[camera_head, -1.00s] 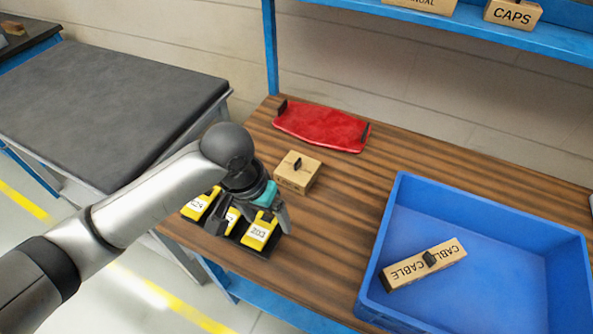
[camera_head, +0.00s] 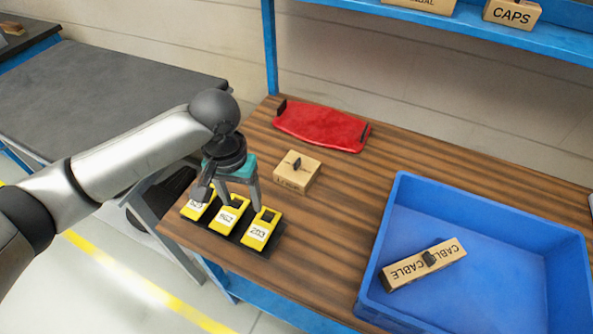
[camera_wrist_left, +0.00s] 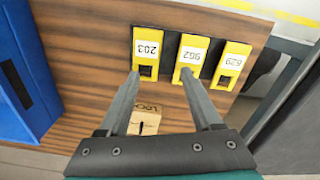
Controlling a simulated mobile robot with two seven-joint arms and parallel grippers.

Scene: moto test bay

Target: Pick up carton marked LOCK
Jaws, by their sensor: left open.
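The carton marked LOCK (camera_head: 298,172) is a small tan box with a dark tab on top, standing on the wooden bench behind the yellow units. It also shows in the left wrist view (camera_wrist_left: 146,122), its lettering partly visible between my fingers. My left gripper (camera_head: 231,203) is open and empty above the row of yellow units, to the left of the carton and apart from it. In the left wrist view my left gripper (camera_wrist_left: 163,88) has its two fingers spread wide. My right gripper is not in view.
Yellow units (camera_head: 229,214) numbered 203, 962 and 629 sit on a black holder at the bench's front left. A blue crate (camera_head: 398,195) at right holds a CABLE carton (camera_head: 405,270). A red tray (camera_head: 318,127) lies behind. A CAPS carton (camera_head: 512,13) is on the shelf.

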